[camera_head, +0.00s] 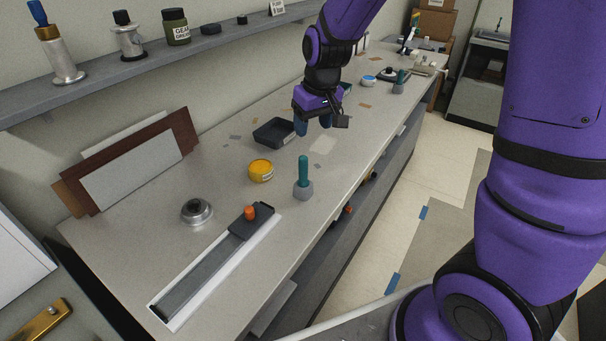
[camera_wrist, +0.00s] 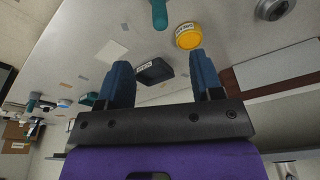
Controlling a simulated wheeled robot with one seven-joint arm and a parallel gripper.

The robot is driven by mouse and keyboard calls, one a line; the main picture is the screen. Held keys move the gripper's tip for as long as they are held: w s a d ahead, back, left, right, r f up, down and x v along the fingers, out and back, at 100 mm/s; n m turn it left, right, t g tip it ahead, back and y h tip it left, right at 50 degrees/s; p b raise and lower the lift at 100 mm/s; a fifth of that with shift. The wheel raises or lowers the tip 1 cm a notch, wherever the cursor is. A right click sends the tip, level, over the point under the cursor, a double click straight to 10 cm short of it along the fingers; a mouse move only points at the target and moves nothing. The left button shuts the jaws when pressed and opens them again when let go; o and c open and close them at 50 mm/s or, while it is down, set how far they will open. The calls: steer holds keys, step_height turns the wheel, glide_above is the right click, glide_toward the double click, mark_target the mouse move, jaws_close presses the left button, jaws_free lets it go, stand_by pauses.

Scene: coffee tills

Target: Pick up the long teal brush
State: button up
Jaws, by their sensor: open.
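A teal-handled brush (camera_head: 303,170) stands upright on the counter with a grey round lower part. Its teal handle (camera_wrist: 159,14) shows at the top edge of the wrist view, partly cut off. A second teal-handled piece (camera_head: 400,77) with a grey lower part stands farther along the counter and looks smaller from here; I cannot tell which is longer. My gripper (camera_head: 313,124) is above the counter, beyond the nearer brush and apart from it. Its two blue fingers are spread with nothing between them in the wrist view (camera_wrist: 158,64).
A yellow tin (camera_head: 260,171) and a black tray (camera_head: 274,132) are near the nearer brush. A metal round piece (camera_head: 197,211) and a long knock-box-like rail (camera_head: 205,272) lie in front. Framed boards (camera_head: 130,165) lean on the wall below a shelf (camera_head: 150,62).

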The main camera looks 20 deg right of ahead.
glide_above(303, 165)
step_height(303, 165, down, 5)
steer(key=f, duration=0.6)
steer(key=shift+w+d, duration=0.15)
steer(key=shift+w, duration=0.1)
steer(key=shift+w+d+f, duration=0.1)
steer(key=shift+w+f, duration=0.15)
steer(key=shift+f, duration=0.95)
steer(key=shift+w+f, duration=0.25)
steer(key=shift+f, duration=0.9)
steer(key=c, duration=1)
steer(key=shift+r, duration=0.1)
step_height(303, 165, up, 10)
steer(key=shift+f, duration=0.1)
